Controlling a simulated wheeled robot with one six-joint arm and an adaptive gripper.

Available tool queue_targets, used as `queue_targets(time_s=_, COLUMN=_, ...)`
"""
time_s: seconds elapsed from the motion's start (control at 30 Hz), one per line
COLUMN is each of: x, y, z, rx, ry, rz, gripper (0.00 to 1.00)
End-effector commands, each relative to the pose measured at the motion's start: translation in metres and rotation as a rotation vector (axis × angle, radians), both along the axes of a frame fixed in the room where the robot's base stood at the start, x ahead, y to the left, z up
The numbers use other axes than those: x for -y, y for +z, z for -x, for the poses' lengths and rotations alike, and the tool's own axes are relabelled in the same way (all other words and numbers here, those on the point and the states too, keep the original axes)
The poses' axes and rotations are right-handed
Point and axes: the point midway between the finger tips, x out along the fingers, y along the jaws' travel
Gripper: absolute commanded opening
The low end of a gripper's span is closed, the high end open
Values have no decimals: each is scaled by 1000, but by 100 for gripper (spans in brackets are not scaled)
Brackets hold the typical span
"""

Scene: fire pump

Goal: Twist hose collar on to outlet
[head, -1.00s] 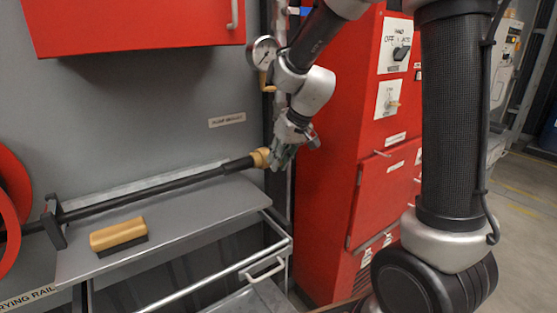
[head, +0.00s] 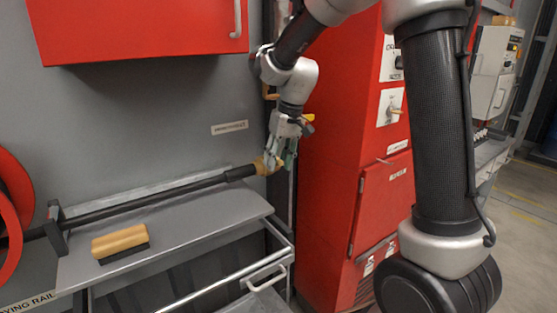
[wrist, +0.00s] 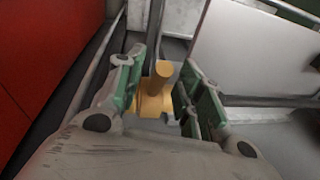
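The black hose (head: 150,199) runs along the grey shelf and ends at a brass collar (head: 262,166). My gripper (head: 277,163) is at this brass end, with its green-padded fingers beside it. In the wrist view a brass piece (wrist: 153,95) with a stubby cylinder lies between the fingers of my gripper (wrist: 163,92). A gap shows between the pads and the brass, so the gripper looks open around it. I cannot tell collar from outlet there. A yellow lever (head: 308,118) shows behind my wrist in the head view. The outlet is not clearly visible.
A wood-backed brush (head: 119,242) lies on the shelf (head: 190,228). A black bracket (head: 57,228) supports the hose near the red reel (head: 14,205). A red cabinet (head: 345,170) stands close to the right of my gripper. A red box (head: 135,28) hangs above.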

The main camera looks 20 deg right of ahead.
Motion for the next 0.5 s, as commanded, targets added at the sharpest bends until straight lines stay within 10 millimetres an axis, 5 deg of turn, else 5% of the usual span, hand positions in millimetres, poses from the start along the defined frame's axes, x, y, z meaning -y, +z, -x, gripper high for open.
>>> queue_targets(time_s=0.27, x=3, y=14, z=1, rx=2, ry=0, rz=0, gripper=37)
queue_targets(time_s=0.5, x=13, y=66, z=5, rx=4, ry=-1, rz=-1, gripper=37)
